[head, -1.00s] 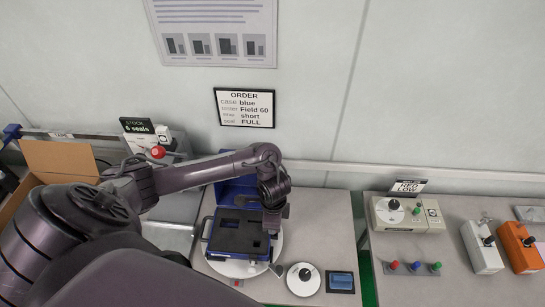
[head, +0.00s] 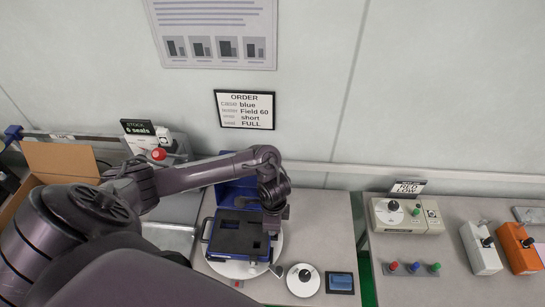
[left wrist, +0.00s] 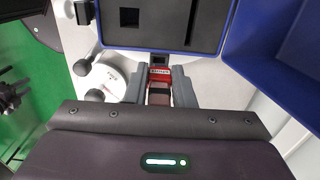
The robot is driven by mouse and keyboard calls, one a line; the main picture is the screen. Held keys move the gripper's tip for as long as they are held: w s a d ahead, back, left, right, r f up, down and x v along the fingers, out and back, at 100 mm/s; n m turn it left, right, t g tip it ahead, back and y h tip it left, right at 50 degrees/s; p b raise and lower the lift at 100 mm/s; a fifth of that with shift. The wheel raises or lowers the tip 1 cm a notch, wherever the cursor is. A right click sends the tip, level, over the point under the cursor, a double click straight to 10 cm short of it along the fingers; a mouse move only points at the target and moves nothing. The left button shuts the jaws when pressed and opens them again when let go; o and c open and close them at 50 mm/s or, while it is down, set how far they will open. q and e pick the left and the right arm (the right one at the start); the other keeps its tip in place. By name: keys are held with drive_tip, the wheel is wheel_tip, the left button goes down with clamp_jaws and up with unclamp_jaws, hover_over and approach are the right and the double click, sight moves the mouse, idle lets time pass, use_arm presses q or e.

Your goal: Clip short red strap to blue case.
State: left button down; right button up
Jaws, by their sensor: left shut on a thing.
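The blue case (head: 232,190) stands open on a white round turntable (head: 231,269), with dark foam (head: 239,232) inside. The left wrist view shows the blue lid (left wrist: 270,45) at the right and the case's foam at the top. My left gripper (head: 274,226) is at the right side of the case. In the left wrist view it (left wrist: 159,88) is shut on the short red strap (left wrist: 159,72), whose top end is close to the case's edge. I cannot tell whether the strap touches or is clipped to the case. My right gripper is not in view.
A white dial disc (head: 303,280) with a black knob and a blue-screened device (head: 340,282) lie right of the case. A cardboard box (head: 62,160) is at the left. A second table holds a beige tester (head: 408,215) and grey and orange handhelds (head: 516,247).

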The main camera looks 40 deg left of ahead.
use_arm(q)
drive_tip(key=shift+f+b, duration=0.7)
drive_tip(key=shift+f, duration=0.9)
idle(0.4)
drive_tip(key=shift+r, duration=0.1)
drive_tip(key=c, duration=1.1)
unclamp_jaws()
drive_tip(key=shift+c, duration=0.2)
wheel_tip(320, 180, up, 8)
drive_tip(key=shift+f+p, duration=0.1)
drive_tip(key=shift+p, duration=0.65)
